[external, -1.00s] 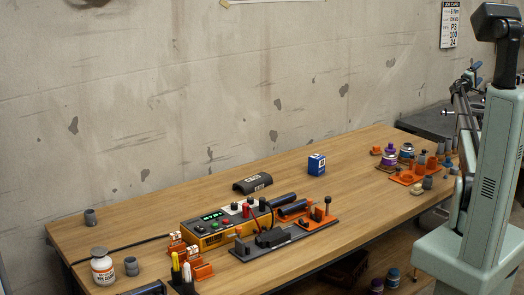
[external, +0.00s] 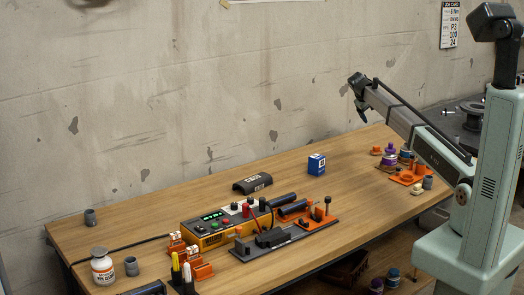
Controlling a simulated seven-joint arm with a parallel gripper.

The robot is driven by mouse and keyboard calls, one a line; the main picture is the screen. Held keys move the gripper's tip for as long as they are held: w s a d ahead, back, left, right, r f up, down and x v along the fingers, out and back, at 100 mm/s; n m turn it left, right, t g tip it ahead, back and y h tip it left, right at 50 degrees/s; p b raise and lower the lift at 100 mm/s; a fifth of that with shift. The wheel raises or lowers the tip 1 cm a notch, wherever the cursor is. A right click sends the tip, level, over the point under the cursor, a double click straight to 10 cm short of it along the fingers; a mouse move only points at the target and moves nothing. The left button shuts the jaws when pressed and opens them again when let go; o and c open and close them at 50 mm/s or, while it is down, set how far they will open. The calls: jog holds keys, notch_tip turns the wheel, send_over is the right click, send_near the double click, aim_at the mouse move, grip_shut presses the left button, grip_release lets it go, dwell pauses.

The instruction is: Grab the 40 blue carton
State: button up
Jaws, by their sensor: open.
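The small blue carton (external: 316,164) stands upright on the wooden workbench, right of centre in the external view. It has a white label on its front and a dark top; the number on it is too small to read. My gripper (external: 361,110) is open and empty, raised above the bench, up and to the right of the carton in the picture. It is well apart from the carton. The fingertips are small and dark in this view.
A black curved cover (external: 252,184) lies left of the carton. A yellow device (external: 216,233) and an orange-and-grey fixture (external: 290,236) with dark cylinders are in front. Orange trays with purple containers (external: 390,155) stand to the right. The wood around the carton is clear.

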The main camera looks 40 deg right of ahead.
jog(key=w+a+f+n+y, duration=0.1)
jog(key=a+y, duration=0.1)
jog(key=a, duration=0.8)
jog(key=a+f+n+y, duration=0.2)
jog(key=a+y, duration=0.1)
jog(key=a, duration=0.7)
jog(key=n+g+y, duration=0.1)
jog(key=n+y, duration=0.1)
send_over(318, 157)
jog(key=shift+w+d+r, duration=0.15)
jog(key=shift+w+d, duration=0.05)
jog(key=shift+d, duration=0.1)
jog(key=shift+a+f+y, duration=0.2)
jog(key=shift+a+y, duration=0.05)
jog(key=shift+y, duration=0.05)
notch_tip(318, 157, down, 7)
jog(key=shift+f, duration=0.15)
jog(key=shift+w+f, duration=0.2)
jog(key=shift+f, duration=2.8)
jog(key=shift+c, duration=0.3)
jog(key=c, duration=1)
